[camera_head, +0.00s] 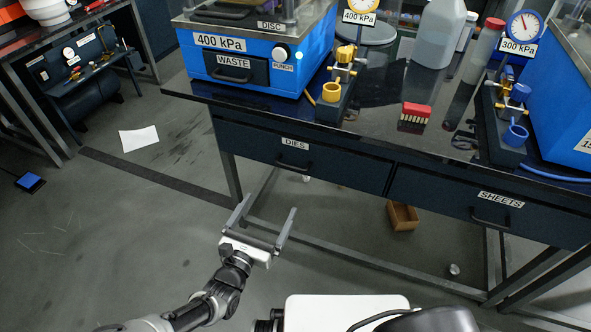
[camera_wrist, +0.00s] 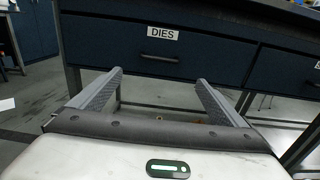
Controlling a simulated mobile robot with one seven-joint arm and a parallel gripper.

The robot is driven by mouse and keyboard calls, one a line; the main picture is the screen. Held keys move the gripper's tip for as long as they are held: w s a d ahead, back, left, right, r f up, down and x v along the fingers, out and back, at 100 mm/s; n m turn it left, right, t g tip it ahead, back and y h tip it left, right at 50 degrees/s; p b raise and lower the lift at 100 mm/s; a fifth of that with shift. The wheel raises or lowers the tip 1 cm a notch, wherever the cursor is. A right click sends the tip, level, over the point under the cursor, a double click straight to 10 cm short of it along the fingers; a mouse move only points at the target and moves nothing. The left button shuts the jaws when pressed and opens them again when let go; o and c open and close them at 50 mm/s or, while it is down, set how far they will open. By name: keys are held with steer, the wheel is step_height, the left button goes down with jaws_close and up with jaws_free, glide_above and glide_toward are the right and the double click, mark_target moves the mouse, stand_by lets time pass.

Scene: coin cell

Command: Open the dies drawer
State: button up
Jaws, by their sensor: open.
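The dies drawer (camera_head: 310,155) is a dark blue front under the left part of the bench, with a white DIES label and a black bar handle (camera_head: 293,167). It is shut, flush with the bench front. In the wrist view the drawer (camera_wrist: 205,55) fills the upper middle, with its handle (camera_wrist: 160,58) ahead of and above the fingers. My gripper (camera_head: 265,212) is open and empty, in front of and below the drawer, touching nothing. Its two grey fingers also show in the wrist view (camera_wrist: 158,78).
The sheets drawer (camera_head: 450,198) is shut to the right. On the bench stand a blue 400 kPa machine (camera_head: 240,77), a red block (camera_head: 416,112) and yellow and blue fittings. A cardboard box (camera_head: 402,216) lies on the floor beneath. Floor before the dies drawer is clear.

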mark_target(291, 168)
steer(key=b+x, duration=0.2)
steer(key=x, duration=1.5)
steer(key=shift+w, duration=0.1)
steer(key=c, duration=1.2)
steer(key=p+v, duration=0.1)
steer(key=v, duration=0.8)
steer(key=p+v, duration=0.2)
steer(key=v, duration=0.7)
steer(key=p+v, duration=0.2)
steer(key=v, duration=0.7)
steer(key=shift+s+d, duration=0.2)
steer(key=o, duration=1.2)
steer(key=shift+a, duration=0.15)
steer(key=shift+a, duration=0.1)
